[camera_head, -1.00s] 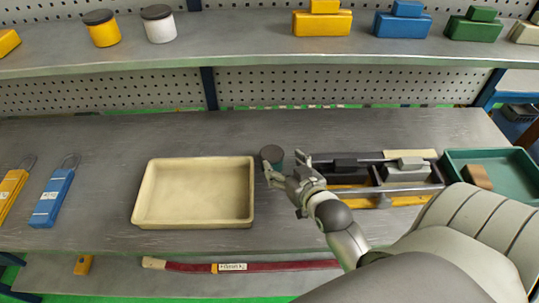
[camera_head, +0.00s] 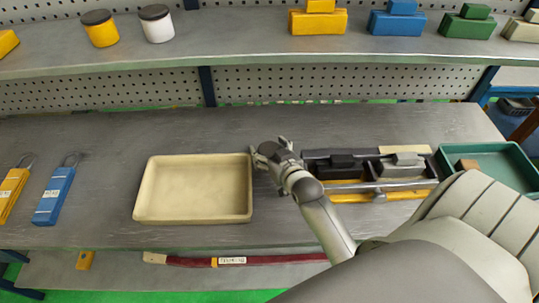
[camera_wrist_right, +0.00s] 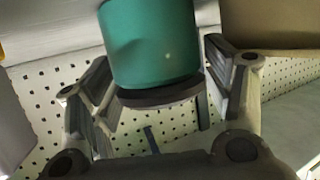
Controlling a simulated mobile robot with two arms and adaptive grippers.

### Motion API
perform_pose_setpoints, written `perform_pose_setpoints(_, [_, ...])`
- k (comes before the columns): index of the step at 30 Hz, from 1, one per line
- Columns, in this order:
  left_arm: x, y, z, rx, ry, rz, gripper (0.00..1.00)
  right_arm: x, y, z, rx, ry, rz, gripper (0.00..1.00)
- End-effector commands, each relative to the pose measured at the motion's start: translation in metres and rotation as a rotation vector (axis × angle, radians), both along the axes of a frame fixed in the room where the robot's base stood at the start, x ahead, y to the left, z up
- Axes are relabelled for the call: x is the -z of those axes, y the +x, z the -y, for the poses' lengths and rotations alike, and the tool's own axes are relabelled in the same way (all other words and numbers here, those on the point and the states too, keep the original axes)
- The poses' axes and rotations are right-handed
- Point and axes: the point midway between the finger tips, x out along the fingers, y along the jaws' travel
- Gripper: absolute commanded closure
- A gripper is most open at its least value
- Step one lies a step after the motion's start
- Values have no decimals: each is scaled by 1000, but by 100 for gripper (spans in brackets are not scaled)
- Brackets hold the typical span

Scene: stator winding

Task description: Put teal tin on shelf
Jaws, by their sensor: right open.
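The teal tin (camera_wrist_right: 150,45) with its dark lid (camera_wrist_right: 158,95) shows in the right wrist view, between the spread fingers of my right gripper (camera_wrist_right: 160,88). The fingers stand open on either side of it, with a gap visible at least on the left. In the head view my right gripper (camera_head: 270,158) is over the tin's place beside the cream tray, and the gripper hides most or all of the tin. The grey shelf (camera_head: 240,52) runs above the bench. A yellow tin (camera_head: 100,30) and a white tin (camera_head: 157,25) stand on it at left. My left gripper is not in view.
The cream tray (camera_head: 193,216) is empty, just left of the gripper. A dark organiser (camera_head: 370,170) and a green tray (camera_head: 515,170) with a brown block are at right. Yellow and blue padlock-like pieces (camera_head: 54,195) lie at left. Coloured boxes (camera_head: 318,22) occupy the shelf's right part.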

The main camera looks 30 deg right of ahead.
Motion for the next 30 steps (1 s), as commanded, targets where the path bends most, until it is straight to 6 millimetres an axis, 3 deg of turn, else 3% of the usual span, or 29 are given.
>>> perform_pose_setpoints(2, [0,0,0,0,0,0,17,0,0,0,0,0,0,27])
perform_pose_setpoints(13, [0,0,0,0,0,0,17,0,-1,0,0,0,-1,73])
perform_pose_setpoints(23, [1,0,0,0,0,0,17,-3,0,0,0,0,3,74])
perform_pose_setpoints(30, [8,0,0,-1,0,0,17,-23,1,0,0,-2,8,74])
